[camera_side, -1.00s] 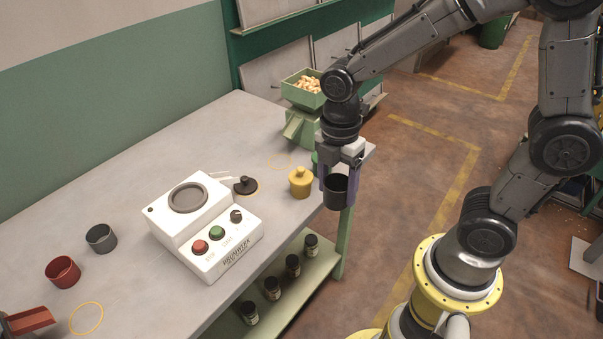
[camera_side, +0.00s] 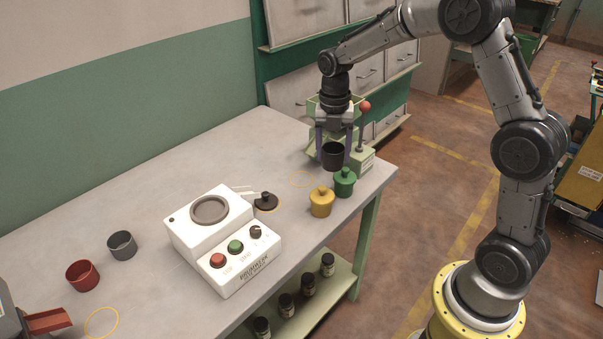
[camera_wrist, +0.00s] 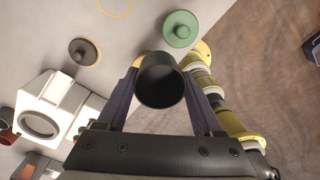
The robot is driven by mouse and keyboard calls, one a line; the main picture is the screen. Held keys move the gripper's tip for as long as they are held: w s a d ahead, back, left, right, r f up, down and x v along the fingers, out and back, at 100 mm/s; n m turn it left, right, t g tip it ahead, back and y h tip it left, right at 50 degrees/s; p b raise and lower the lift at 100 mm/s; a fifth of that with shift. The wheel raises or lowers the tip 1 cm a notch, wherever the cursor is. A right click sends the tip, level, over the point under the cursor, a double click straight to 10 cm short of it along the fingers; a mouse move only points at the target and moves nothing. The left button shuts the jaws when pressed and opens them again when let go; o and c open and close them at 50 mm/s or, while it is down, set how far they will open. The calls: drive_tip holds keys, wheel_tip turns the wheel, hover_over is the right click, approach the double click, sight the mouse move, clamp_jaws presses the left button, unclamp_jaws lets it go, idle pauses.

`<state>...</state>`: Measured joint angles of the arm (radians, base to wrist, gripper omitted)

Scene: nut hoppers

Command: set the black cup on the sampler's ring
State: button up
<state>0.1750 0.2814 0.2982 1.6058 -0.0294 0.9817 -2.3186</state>
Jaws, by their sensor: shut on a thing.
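My gripper (camera_side: 334,140) is shut on the black cup (camera_side: 333,156), a finger on each side. The cup is upright and appears raised above the bench, in front of the green hopper machine (camera_side: 362,161). In the wrist view the cup (camera_wrist: 160,83) shows its open, dark mouth between my fingers; I see nothing in it. A thin yellow ring (camera_side: 301,180) lies on the bench, left of and below the cup in the side view. Another yellow ring (camera_side: 101,323) lies at the left, by a red chute (camera_side: 48,320). I cannot tell which one is the sampler's.
A green lidded pot (camera_side: 344,183) and a yellow one (camera_side: 321,202) stand near the bench's right edge. Grey (camera_side: 122,245) and red (camera_side: 83,276) cups stand at left. The bench's back is clear.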

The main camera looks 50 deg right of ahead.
drive_tip(key=w+f, duration=0.2)
drive_tip(key=w, duration=0.1)
drive_tip(key=w+d+f, duration=0.1)
drive_tip(key=w+f, duration=0.2)
drive_tip(key=w, duration=0.1)
drive_tip(key=w+d+f, duration=0.1)
drive_tip(key=w+f, duration=0.2)
drive_tip(key=w, duration=0.1)
drive_tip(key=shift+w+d+f, duration=0.1)
drive_tip(key=shift+w+f, duration=0.4)
drive_tip(key=shift+f, duration=0.05)
drive_tip(key=shift+w+f, duration=0.15)
drive_tip(key=shift+f, duration=1.5)
drive_tip(key=shift+f, duration=0.2)
drive_tip(key=o, duration=1.5)
drive_tip(key=shift+c, duration=0.2)
drive_tip(key=shift+r, duration=0.15)
